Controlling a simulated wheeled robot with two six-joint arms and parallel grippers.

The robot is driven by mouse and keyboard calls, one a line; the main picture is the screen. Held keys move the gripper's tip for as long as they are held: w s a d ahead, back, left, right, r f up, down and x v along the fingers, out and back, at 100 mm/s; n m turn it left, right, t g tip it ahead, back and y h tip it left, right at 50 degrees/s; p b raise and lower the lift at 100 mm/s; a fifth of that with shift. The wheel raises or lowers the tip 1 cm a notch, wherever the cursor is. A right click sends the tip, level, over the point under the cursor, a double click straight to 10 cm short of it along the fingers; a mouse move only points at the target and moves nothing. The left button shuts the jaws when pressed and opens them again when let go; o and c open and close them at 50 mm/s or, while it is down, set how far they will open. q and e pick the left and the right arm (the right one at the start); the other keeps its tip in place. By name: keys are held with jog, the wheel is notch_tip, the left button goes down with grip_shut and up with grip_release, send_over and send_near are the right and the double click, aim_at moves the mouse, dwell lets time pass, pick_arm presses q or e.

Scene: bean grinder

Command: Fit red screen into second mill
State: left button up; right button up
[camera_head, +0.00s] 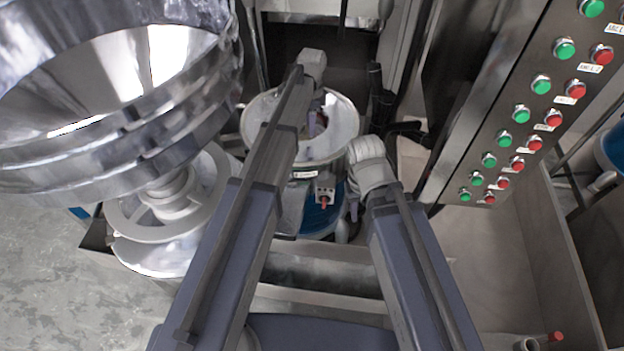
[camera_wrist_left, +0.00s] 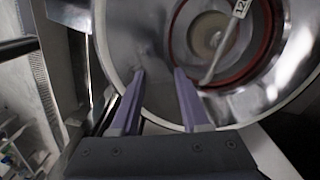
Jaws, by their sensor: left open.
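The mill (camera_head: 343,120) with a round pale rim stands in the middle of the head view, partly hidden by my left arm. In the left wrist view its shiny metal bowl (camera_wrist_left: 135,35) fills the upper right. A red ring (camera_wrist_left: 262,62), apparently the red screen, lies within the bowl around a paler round centre. Contact with the metal cannot be told.
A large steel funnel (camera_head: 110,110) stands at the left over a pale wheel-like part (camera_head: 170,205). A panel (camera_head: 530,100) of green and red buttons slopes along the right. A blue container (camera_head: 322,218) shows below the mill.

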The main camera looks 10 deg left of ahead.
pick_arm(q)
jog(key=s+d+n, duration=0.2)
jog(key=s+n, duration=0.3)
jog(key=s, duration=0.9)
jog(key=s+d+n, duration=0.3)
jog(key=s+n, duration=0.2)
jog(key=s, duration=1)
jog(key=shift+s+d+n+y, duration=0.2)
jog(key=shift+d+n+y, duration=0.05)
jog(key=shift+n+y, duration=0.15)
jog(key=shift+r, duration=0.1)
notch_tip(320, 180, down, 8)
jog(key=b, duration=0.8)
